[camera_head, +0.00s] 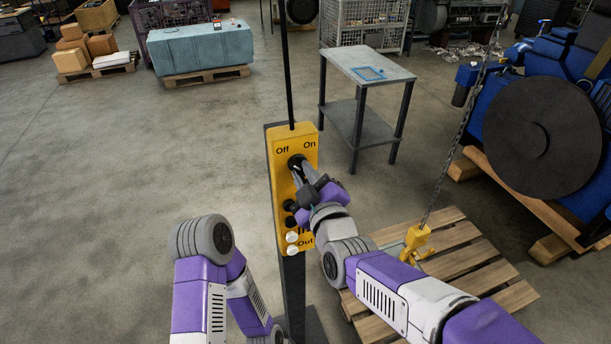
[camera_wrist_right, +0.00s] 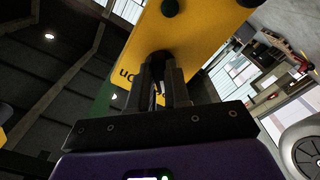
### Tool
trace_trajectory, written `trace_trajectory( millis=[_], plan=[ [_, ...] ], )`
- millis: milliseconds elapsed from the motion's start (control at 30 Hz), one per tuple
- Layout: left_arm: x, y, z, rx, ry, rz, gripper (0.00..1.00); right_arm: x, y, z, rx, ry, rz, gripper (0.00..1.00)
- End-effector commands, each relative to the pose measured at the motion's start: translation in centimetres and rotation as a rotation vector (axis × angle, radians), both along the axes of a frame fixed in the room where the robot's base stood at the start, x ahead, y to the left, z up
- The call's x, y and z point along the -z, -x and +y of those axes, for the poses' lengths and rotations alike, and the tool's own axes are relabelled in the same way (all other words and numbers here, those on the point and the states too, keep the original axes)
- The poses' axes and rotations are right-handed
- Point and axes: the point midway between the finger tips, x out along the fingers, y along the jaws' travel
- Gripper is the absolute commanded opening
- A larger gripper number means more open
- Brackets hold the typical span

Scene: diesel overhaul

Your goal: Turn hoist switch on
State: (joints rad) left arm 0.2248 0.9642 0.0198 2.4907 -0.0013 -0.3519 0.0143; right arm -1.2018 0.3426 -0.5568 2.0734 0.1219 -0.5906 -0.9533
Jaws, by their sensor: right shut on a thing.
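The yellow hoist control box (camera_head: 283,152) stands on a dark post in the middle of the head view, marked Off and On at the top and Out near the bottom. A black rotary switch (camera_head: 295,160) sits under the Off and On marks. My right gripper (camera_head: 298,170) is at this switch, with its fingers shut on it. In the right wrist view the fingers (camera_wrist_right: 165,85) close around the dark knob against the yellow box (camera_wrist_right: 200,40); the knob is mostly hidden. Which way the switch points cannot be told. My left arm shows at the lower left, but its gripper is not visible.
Dark and white buttons (camera_head: 292,238) sit lower on the box, partly behind my right arm. A yellow hoist hook (camera_head: 416,238) hangs on a chain above a wooden pallet (camera_head: 465,245). A grey table (camera_head: 370,68) stands behind. The floor to the left is clear.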

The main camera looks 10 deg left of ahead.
Motion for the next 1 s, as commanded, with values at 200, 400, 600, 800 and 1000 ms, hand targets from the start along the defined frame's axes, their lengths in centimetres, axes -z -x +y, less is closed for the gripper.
trace_trajectory(
  millis=[200,400,600,800,1000],
  plan=[
    [1.2,0.0,0.0,0.0,0.0,0.0,0.0,0.2,0.0,0.0,0.001,-0.098,0.064,0.0],
    [2.6,0.0,0.0,0.0,0.0,0.0,0.0,0.4,0.0,0.0,0.002,-0.241,0.16,0.0],
    [3.8,0.0,0.0,0.0,0.0,0.0,0.0,0.4,0.1,0.1,0.002,-0.398,0.267,0.0],
    [4.8,0.0,0.0,0.0,0.0,0.0,0.0,0.4,0.1,0.2,0.002,-0.555,0.374,0.0],
    [5.8,0.0,0.0,0.0,0.0,0.0,0.0,0.4,0.2,0.3,0.002,-0.712,0.482,0.0]
  ],
)
